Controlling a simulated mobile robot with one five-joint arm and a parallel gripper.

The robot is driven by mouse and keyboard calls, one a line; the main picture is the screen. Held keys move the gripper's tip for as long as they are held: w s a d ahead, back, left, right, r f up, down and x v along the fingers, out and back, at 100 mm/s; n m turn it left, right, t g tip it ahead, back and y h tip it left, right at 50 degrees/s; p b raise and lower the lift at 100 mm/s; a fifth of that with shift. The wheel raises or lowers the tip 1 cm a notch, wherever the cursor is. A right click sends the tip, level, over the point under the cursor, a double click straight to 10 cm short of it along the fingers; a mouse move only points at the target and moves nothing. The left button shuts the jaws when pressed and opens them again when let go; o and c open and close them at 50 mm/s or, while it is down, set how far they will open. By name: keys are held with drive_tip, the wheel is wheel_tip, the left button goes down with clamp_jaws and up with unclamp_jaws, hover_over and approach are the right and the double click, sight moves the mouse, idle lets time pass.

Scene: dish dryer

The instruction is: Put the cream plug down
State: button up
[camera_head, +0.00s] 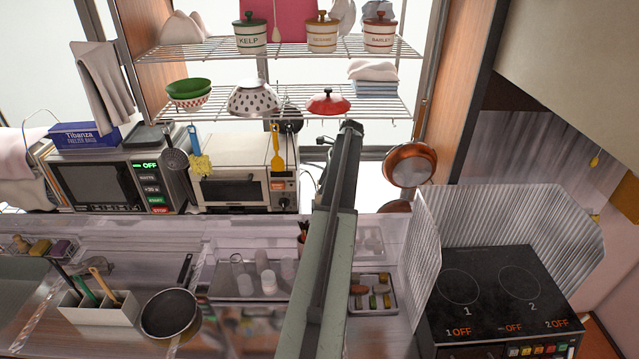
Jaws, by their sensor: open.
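I cannot make out the cream plug in the camera_head view. My arm rises from the bottom middle up to the front of the wire shelves, and its dark upper end stands right of the toaster oven (243,183). I cannot make out the jaws of my gripper. Small dark parts show just left of the arm's upper end, too small to identify. My arm hides part of the counter and of the wall behind it.
A microwave (110,180) stands left of the toaster oven. A dark pan (169,313) and a white utensil holder (100,312) are at the lower left. A cooktop (497,290) with a ribbed splash guard (520,215) is at right. A copper pan (409,164) hangs near the arm.

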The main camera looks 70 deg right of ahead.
drive_tip(key=s+d+b, duration=0.1)
drive_tip(key=s+d, duration=0.3)
drive_tip(key=s, duration=0.7)
drive_tip(key=shift+s+d+r, duration=0.2)
drive_tip(key=shift+s+r, duration=0.05)
drive_tip(key=shift+r, duration=0.05)
